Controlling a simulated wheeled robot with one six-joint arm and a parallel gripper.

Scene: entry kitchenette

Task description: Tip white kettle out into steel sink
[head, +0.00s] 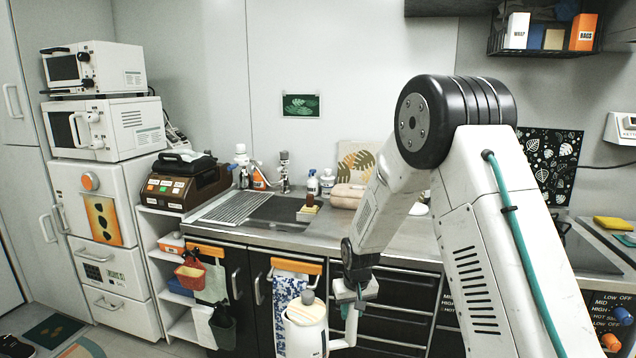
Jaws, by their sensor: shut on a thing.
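The white kettle (305,328) is low in the head view, in front of the dark cabinet doors and below the counter's edge.
Bottles (313,184), a sponge (310,201) and a tan bread-like item (347,196) stand around the sink. A brown and black machine (183,180) is left of the drainboard. My arm hides part of the right counter.

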